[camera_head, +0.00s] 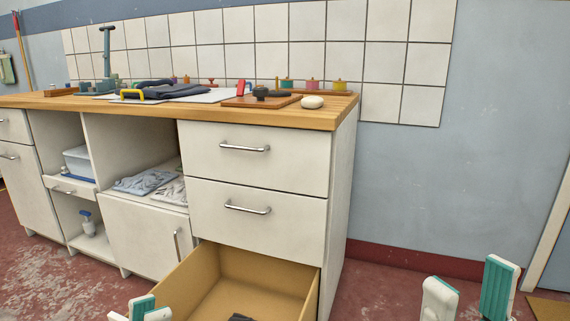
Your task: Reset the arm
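My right gripper (468,297) is at the lower right of the head view, in front of the floor and grey-blue wall. Its two white-and-teal fingers stand apart with nothing between them. My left gripper (140,310) is at the bottom edge, left of the open drawer (237,284). Only its white-and-teal finger tips show, close together, and the rest is cut off. I cannot tell if it is open. A blue-grey upright device with a black-topped handle (106,52) stands at the back left of the wooden counter (285,113).
The lowest right drawer is pulled out, with a dark object (240,317) inside. Dark folded cloth (172,90), boards, several small coloured items and a white oval object (312,102) lie on the counter. Open shelves hold a plastic box (78,161) and folded cloths (144,181). Right-hand floor is mostly clear.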

